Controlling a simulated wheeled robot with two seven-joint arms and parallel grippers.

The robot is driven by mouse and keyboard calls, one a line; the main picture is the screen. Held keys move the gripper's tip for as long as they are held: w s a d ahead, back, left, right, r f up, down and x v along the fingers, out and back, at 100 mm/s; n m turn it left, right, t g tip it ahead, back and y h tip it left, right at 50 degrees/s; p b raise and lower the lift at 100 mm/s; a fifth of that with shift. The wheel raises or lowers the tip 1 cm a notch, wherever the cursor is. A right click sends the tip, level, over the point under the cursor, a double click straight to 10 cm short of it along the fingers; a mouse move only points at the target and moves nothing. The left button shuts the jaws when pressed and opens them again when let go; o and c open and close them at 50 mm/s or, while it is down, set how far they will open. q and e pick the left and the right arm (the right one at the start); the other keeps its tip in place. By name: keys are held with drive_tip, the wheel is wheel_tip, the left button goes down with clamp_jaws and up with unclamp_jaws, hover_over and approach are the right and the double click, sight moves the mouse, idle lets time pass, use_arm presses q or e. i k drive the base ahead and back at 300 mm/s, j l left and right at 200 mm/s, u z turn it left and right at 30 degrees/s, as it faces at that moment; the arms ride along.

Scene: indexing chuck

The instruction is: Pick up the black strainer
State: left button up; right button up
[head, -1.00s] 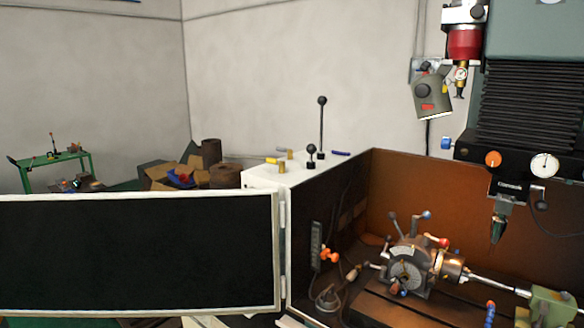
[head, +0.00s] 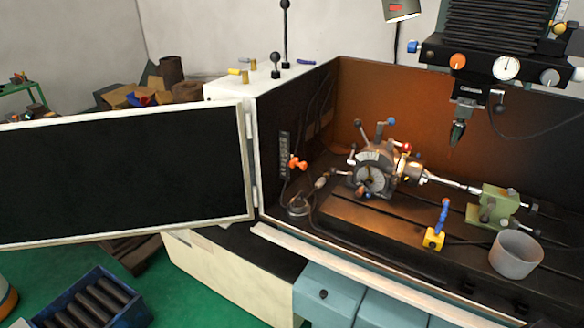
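I cannot make out a black strainer for certain in the head view. A grey, open-topped cup-like container (head: 515,254) stands at the right on the machine bed, but it looks grey, not black. A small round metal object (head: 298,206) with a dark cord sits in the left corner of the enclosure; it is too small to identify. Neither of my grippers is in view.
The indexing chuck (head: 374,176) sits on the machine bed, with a green tailstock (head: 494,206) to its right. The spindle (head: 458,132) hangs above. A black door panel (head: 125,182) stands open at left. A blue crate (head: 135,312) of dark bars lies on the green floor.

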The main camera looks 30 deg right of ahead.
sight(298, 206)
drive_tip(key=i+j, duration=0.2)
drive_tip(key=i, duration=0.35)
drive_tip(key=i+j, duration=0.2)
drive_tip(key=i, duration=0.35)
